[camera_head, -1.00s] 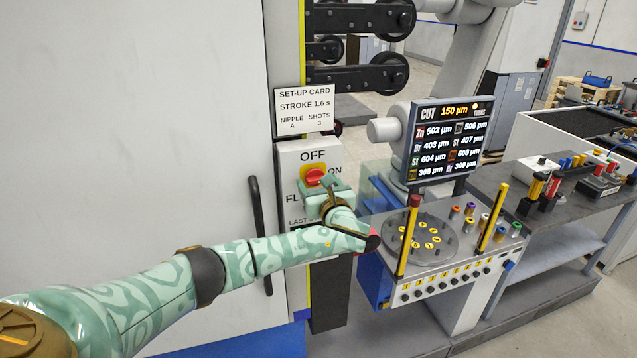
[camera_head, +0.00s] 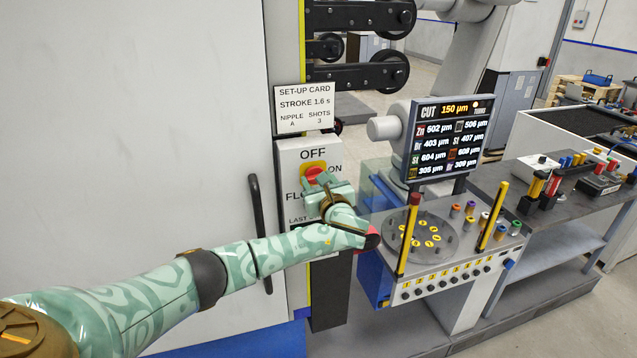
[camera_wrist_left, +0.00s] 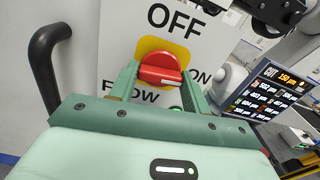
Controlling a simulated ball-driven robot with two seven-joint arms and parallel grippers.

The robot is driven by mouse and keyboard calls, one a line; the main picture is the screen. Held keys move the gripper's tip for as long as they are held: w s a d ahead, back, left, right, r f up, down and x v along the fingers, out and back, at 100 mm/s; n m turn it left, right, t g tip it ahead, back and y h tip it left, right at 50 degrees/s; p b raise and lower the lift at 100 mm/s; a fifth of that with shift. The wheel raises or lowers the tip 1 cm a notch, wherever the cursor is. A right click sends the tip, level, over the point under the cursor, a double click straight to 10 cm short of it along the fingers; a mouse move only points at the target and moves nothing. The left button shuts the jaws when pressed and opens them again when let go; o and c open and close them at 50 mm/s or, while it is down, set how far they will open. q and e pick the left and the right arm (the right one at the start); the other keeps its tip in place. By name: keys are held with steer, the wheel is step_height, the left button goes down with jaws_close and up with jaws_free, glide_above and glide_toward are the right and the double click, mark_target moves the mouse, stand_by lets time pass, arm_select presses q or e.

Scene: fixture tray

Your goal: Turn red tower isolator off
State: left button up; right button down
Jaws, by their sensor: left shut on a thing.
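The red isolator knob (camera_head: 313,173) sits on a yellow plate on a white panel (camera_head: 296,153), below the word OFF and left of the word ON. It also shows in the left wrist view (camera_wrist_left: 160,70), with its handle lying nearly sideways between my fingers. My left gripper (camera_head: 319,182) is shut on the knob, one finger on each side; in the left wrist view its green fingers (camera_wrist_left: 160,84) flank the red handle. The gripper hides the lower part of the panel lettering. My right gripper is not in view.
A set-up card (camera_head: 304,108) hangs above the panel. A black door handle (camera_head: 259,230) stands left of it. A display screen (camera_head: 449,139) and a round fixture plate (camera_head: 425,240) with upright yellow-and-black posts stand to the right.

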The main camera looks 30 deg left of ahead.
arm_select(q)
steer(key=shift+f+n+b, duration=0.15)
steer(key=shift+n+b, duration=4.9)
steer(key=shift+n, duration=3.25)
steer(key=shift+o, duration=0.2)
steer(key=shift+c, duration=0.2)
steer(key=o, duration=1)
